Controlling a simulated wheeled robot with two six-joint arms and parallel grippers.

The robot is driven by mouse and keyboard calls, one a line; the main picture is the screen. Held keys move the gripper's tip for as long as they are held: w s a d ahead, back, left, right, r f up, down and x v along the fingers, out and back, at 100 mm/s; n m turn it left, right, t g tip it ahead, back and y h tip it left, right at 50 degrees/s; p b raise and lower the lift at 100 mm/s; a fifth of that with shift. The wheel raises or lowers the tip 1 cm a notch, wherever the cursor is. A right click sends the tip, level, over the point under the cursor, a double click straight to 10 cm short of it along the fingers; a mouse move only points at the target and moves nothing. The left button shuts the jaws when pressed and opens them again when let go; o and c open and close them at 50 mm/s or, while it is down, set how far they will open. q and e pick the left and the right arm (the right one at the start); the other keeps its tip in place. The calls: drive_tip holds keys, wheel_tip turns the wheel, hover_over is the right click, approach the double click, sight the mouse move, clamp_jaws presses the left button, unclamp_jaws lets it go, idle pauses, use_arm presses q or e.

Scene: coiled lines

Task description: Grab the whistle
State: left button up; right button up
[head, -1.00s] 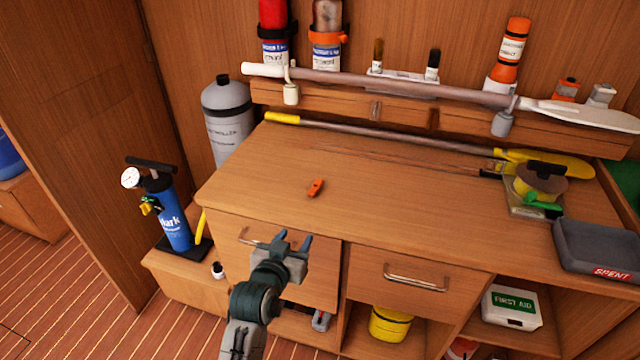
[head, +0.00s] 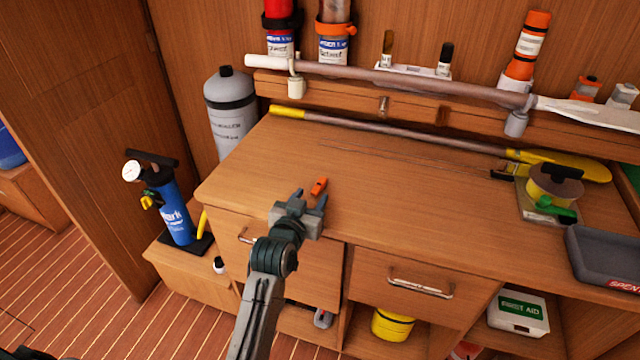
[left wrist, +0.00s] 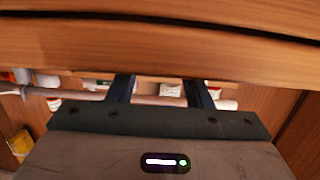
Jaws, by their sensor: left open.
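The whistle (head: 319,186) is a small orange piece lying on the wooden bench top (head: 400,190), left of its middle. My left gripper (head: 311,197) is open and empty, just on the near side of the whistle at the bench's front edge. Its fingers point toward the whistle; I see no contact. In the left wrist view the two dark fingers (left wrist: 161,88) are apart, with a wooden edge (left wrist: 160,45) across the picture. The whistle does not show in that view. My right gripper is not in view.
A boat hook (head: 390,130) with yellow ends lies along the back of the bench. Drawer handles (head: 421,283) stick out in front. The bench middle is clear.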

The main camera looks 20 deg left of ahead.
sight(317, 189)
use_arm(q)
drive_tip(key=w, duration=0.4)
drive_tip(key=shift+w+d+f+p, duration=0.1)
drive_tip(key=shift+f+p, duration=0.15)
drive_tip(key=shift+p, duration=0.05)
clamp_jaws()
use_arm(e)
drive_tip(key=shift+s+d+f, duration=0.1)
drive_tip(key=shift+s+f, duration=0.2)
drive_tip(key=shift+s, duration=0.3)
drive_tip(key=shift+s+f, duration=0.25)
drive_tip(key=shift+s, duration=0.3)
